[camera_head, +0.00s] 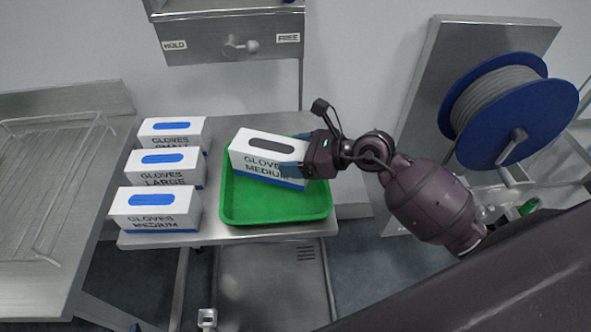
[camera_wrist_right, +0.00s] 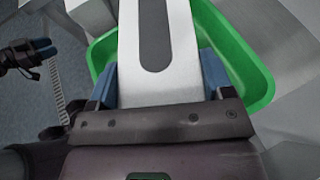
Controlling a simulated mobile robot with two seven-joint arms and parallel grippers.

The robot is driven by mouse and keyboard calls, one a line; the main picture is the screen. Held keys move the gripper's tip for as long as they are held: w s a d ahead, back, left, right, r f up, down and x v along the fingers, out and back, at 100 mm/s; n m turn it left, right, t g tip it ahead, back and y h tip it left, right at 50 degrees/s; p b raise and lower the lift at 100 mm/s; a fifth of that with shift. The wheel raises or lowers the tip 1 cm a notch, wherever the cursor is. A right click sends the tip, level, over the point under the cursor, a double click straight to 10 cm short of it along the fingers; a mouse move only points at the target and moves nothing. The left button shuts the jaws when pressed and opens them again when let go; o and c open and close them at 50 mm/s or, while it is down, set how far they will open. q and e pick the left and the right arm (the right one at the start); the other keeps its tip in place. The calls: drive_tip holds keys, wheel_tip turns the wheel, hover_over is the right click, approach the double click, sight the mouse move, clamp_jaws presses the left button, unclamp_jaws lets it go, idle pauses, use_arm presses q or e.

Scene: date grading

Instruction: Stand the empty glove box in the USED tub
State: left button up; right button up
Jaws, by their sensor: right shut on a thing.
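The empty glove box (camera_head: 268,160) is white with a blue base, reads GLOVES MEDIUM and has a dark, empty slot on top. My right gripper (camera_head: 296,152) is shut on its right end. The box is slot-up over the back part of the green tub (camera_head: 275,211); whether it touches the tub floor I cannot tell. In the right wrist view the blue fingers grip both sides of the box (camera_wrist_right: 183,75), with the tub rim (camera_wrist_right: 262,88) around it. No USED label is readable. My left gripper (camera_wrist_right: 35,58) shows at the wrist view's left edge, apart from the box.
Three glove boxes with blue slots stand left of the tub: small (camera_head: 172,131), large (camera_head: 165,168) and medium (camera_head: 155,209). They share the steel table (camera_head: 240,233) with the tub. A steel unit marked HOLD and FREE (camera_head: 233,42) hangs behind. A blue cable reel (camera_head: 512,108) is at right.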

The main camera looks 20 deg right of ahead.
wheel_tip(320, 180, down, 4)
drive_tip(key=shift+f+b, duration=0.2)
drive_tip(key=shift+b, duration=0.15)
drive_tip(key=shift+f, duration=0.25)
drive_tip(key=shift+f, duration=0.15)
drive_tip(key=o, duration=0.9)
